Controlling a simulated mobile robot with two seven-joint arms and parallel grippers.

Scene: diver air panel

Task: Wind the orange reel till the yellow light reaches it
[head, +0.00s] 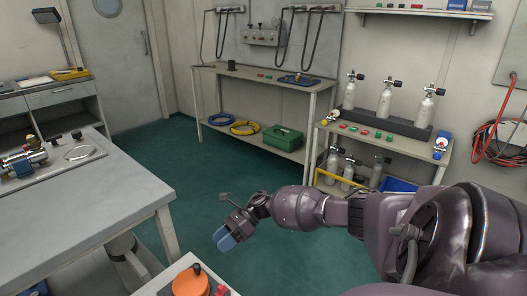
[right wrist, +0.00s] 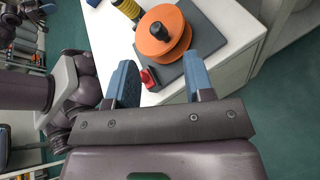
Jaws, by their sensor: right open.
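The orange reel (head: 190,283) shows at the bottom edge of the head view, partly cut off. In the right wrist view the reel (right wrist: 178,42) is whole, with a black knob (right wrist: 164,31) on its face, on a dark grey plate (right wrist: 196,70). A yellow-and-black cylinder (right wrist: 127,8) stands beside it, cut by the frame's top; I cannot tell whether it is the yellow light. My right gripper (right wrist: 162,82) is open and empty, its blue fingers apart, with the reel beyond them. In the head view this gripper (head: 226,232) hangs above the floor. My left gripper is not in view.
The reel's plate lies on a white cabinet top (right wrist: 228,28); a red part (right wrist: 148,79) is at the plate's edge. A grey table (head: 70,215) stands at left. A shelf with bottles (head: 405,132) and a bench (head: 270,84) stand behind. Green floor between is clear.

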